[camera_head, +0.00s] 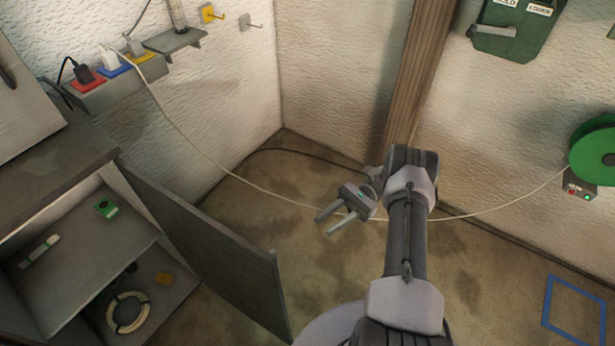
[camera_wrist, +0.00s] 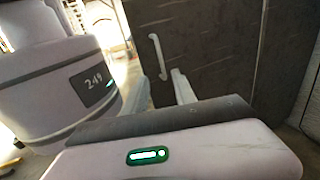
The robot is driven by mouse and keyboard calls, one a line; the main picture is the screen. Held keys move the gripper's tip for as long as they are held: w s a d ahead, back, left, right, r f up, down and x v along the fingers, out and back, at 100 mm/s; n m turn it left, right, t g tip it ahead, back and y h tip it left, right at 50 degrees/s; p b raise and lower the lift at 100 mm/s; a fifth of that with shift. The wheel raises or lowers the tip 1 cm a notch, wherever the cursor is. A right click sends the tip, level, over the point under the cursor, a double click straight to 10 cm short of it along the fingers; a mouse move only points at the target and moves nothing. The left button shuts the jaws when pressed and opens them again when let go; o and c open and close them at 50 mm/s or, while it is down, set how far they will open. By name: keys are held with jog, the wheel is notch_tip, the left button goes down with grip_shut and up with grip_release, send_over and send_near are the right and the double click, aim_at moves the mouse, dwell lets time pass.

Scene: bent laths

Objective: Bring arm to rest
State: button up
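My arm (camera_head: 406,240) reaches up from the bottom of the head view and bends at the top near the wooden post. My gripper (camera_head: 329,219) hangs to the left of the bend, over the brown floor, with its two fingers apart and nothing between them. In the wrist view my gripper (camera_wrist: 160,92) shows its two light fingers apart and empty. Beyond them stands a dark door panel with a white handle (camera_wrist: 157,56), apart from the fingers. My own body with a number display fills the left of that view.
An open cabinet door (camera_head: 205,245) stands left of my gripper. The cabinet shelf (camera_head: 85,285) holds several small items. A pale cable (camera_head: 235,172) hangs from the wall sockets (camera_head: 115,80) past my arm to a green reel (camera_head: 597,150). Blue tape (camera_head: 575,295) marks the floor at right.

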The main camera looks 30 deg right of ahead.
jog(key=a+r+n+g+h, duration=0.1)
jog(key=a+r+n+h, duration=0.25)
jog(key=r, duration=0.55)
jog(key=a+r+n+g+h, duration=0.1)
jog(key=a+r+n+h, duration=0.3)
jog(key=r, duration=0.5)
jog(key=s+a+r+n+t+h, duration=0.3)
jog(key=s+a+r+t+h, duration=0.5)
jog(key=s+r+t, duration=0.3)
jog(key=shift+s+a+r+n+t, duration=0.2)
jog(key=shift+s+a+n+t, duration=0.15)
jog(key=shift+s+a, duration=0.5)
